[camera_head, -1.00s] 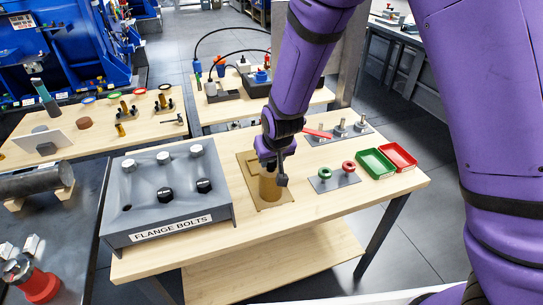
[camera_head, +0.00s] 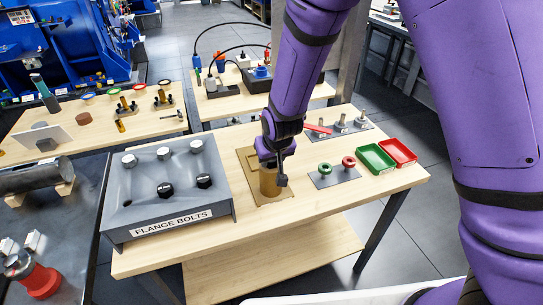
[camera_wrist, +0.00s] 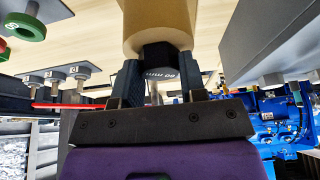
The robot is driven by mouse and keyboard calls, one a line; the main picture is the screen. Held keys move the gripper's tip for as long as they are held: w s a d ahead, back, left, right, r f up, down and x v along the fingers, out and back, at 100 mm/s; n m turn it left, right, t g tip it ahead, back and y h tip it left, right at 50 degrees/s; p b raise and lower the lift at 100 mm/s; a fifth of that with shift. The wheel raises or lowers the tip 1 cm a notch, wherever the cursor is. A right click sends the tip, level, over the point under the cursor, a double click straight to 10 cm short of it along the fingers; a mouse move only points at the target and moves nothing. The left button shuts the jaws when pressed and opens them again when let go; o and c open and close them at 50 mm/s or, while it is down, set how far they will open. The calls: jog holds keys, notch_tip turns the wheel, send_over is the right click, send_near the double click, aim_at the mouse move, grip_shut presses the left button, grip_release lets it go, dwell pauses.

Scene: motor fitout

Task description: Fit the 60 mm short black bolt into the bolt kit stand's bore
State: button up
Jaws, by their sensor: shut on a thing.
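The bolt kit stand is a tan cylinder (camera_head: 268,186) on a flat tan plate (camera_head: 284,203) on the wooden table. My gripper (camera_head: 273,165) is right over the stand's top. In the wrist view, my gripper (camera_wrist: 160,82) is shut on the black bolt (camera_wrist: 163,58), with its dark head between the fingers and a pale face marked 60 mm. The bolt head is up against or very near the end of the stand (camera_wrist: 158,25). The shank and the bore are hidden, so I cannot tell how deep the bolt sits.
The grey FLANGE BOLTS box (camera_head: 170,225) stands left of the stand, with several bolts and one empty hole. A grey plate with green and red rings (camera_head: 325,169), a green tray (camera_head: 376,158) and a red tray (camera_head: 398,151) are to the right. Posts on a plate (camera_head: 342,122) stand behind.

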dwell(0.4)
jog(key=o, duration=1.1)
jog(key=shift+o, duration=0.2)
jog(key=shift+f, duration=0.1)
jog(key=v, duration=1)
jog(key=shift+s+r, duration=0.2)
jog(key=shift+r, duration=0.15)
